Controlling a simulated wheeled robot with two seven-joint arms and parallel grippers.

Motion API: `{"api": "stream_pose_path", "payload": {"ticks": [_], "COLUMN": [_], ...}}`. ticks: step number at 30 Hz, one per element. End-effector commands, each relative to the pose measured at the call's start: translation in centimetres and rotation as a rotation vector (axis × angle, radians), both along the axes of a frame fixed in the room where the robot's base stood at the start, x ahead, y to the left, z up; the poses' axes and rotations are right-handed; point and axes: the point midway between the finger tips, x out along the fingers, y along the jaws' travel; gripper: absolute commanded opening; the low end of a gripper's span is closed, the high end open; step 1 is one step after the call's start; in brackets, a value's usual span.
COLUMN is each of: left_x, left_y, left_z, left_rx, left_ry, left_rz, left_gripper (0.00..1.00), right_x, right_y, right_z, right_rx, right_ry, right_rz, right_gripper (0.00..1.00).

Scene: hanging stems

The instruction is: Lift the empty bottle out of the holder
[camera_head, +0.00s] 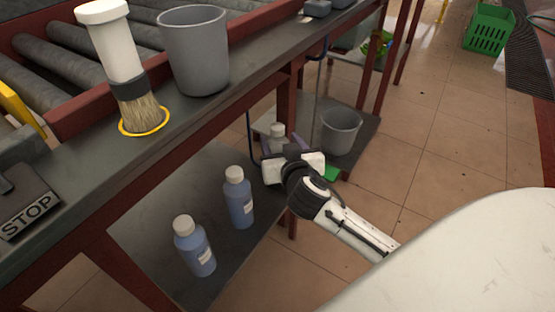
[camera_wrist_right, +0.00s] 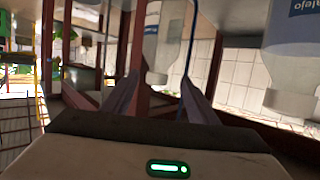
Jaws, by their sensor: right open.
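My right gripper (camera_head: 281,142) reaches in beside the lower shelf, with its jaws apart. A pale bottle with a white cap (camera_head: 277,130) shows at its fingers, partly hidden by them. In the right wrist view a clear, pale bottle (camera_wrist_right: 165,38) appears upside down, its cap end between the two open fingers (camera_wrist_right: 160,84). I cannot tell whether the fingers touch it. A thin blue rod (camera_wrist_right: 191,40) runs beside it, and a blue rod (camera_head: 249,133) also shows in the head view. The holder itself is not clear. My left gripper is out of view.
Two blue bottles (camera_head: 238,198) (camera_head: 195,247) stand on the lower shelf. A grey bucket (camera_head: 340,131) stands further back. The bench above carries a grey cup (camera_head: 195,50) and a brush (camera_head: 118,60). A red post (camera_head: 287,100) is close to my gripper. Open floor lies to the right.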

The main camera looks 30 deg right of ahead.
Motion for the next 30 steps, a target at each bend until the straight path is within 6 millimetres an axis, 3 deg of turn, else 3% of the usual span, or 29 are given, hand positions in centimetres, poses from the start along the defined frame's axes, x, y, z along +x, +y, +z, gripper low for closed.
{"api": "stream_pose_path", "payload": {"ticks": [7,16,25,30], "left_x": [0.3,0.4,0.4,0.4], "left_y": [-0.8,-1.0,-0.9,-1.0], "left_z": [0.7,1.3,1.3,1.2], "left_rx": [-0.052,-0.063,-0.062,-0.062], "left_ry": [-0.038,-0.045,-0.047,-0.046], "left_rz": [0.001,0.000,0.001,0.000], "left_gripper": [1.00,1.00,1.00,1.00], "right_x": [2.9,3.3,3.3,3.2], "right_y": [-1.7,-1.8,-1.8,-1.8], "right_z": [-1.3,-1.3,-1.4,-1.5], "right_rx": [-0.001,0.001,0.001,0.001], "right_ry": [0.000,0.002,0.003,0.005], "right_rz": [0.000,0.000,0.000,-0.001], "right_gripper": [0.54,0.54,0.03,0.00]}}
